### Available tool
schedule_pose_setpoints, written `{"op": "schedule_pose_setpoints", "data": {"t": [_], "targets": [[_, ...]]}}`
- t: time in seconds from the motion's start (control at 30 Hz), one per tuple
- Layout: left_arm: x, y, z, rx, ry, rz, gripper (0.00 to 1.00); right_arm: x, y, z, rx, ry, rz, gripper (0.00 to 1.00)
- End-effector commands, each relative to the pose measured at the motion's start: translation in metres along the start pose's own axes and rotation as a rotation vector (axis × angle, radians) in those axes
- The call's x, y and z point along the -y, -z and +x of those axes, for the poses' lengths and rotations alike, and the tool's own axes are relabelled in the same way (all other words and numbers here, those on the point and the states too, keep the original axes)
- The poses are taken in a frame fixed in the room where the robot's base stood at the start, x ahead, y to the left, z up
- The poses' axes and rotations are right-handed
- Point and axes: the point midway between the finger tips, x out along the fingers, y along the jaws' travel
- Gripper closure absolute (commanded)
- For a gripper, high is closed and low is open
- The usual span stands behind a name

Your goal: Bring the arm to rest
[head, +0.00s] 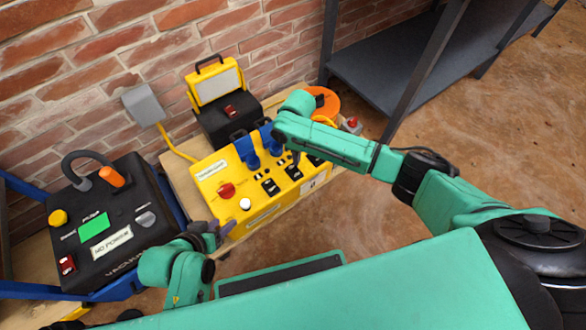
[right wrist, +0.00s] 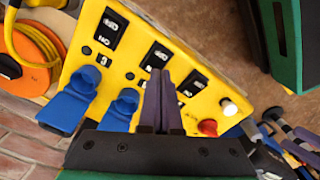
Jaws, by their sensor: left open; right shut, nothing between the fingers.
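My right arm (head: 335,147) reaches in from the right over the yellow control box (head: 215,173). My right gripper (head: 296,157) is shut and empty above the box's switches. In the right wrist view its fingers (right wrist: 163,100) are together in front of the yellow panel (right wrist: 130,62). My left gripper (head: 218,232) is low at the near left corner of the box, between it and the black unit; it is open and small in view. Whether it touches the box I cannot tell.
Two blue plugs (head: 247,153) stand in the yellow box. A black unit (head: 120,205) with a green screen is at left. A yellow-and-black case (head: 225,120), an orange cable reel (head: 325,100) and a brick wall (head: 110,40) are behind. A grey shelf (head: 385,65) is at right.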

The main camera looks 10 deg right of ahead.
Motion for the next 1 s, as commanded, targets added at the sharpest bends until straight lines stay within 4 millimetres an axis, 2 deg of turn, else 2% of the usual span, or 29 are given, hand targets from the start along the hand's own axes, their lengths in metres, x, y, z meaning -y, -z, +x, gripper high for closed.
{"op": "schedule_pose_setpoints", "data": {"t": [0.37,0.47,0.6,0.7,0.83,1.0], "targets": [[-0.001,0.000,0.001,-0.001,-0.002,-0.001,0.50,0.003,0.001,0.002,-0.005,0.004,-0.002,1.00],[-0.001,-0.001,0.001,-0.001,-0.002,-0.001,0.50,0.030,0.008,0.013,-0.059,0.043,-0.011,1.00],[-0.001,0.000,0.001,-0.001,-0.002,-0.001,0.50,0.106,0.026,0.028,-0.266,0.150,0.027,1.00],[-0.001,0.000,0.001,-0.001,-0.002,-0.001,0.50,0.141,0.028,0.023,-0.430,0.197,0.132,1.00],[-0.001,0.000,0.001,-0.001,-0.002,-0.001,0.50,0.150,0.013,0.013,-0.561,0.195,0.278,1.00],[-0.001,0.000,0.001,-0.002,-0.002,0.000,0.50,0.143,-0.021,0.005,-0.642,0.143,0.431,1.00]]}}
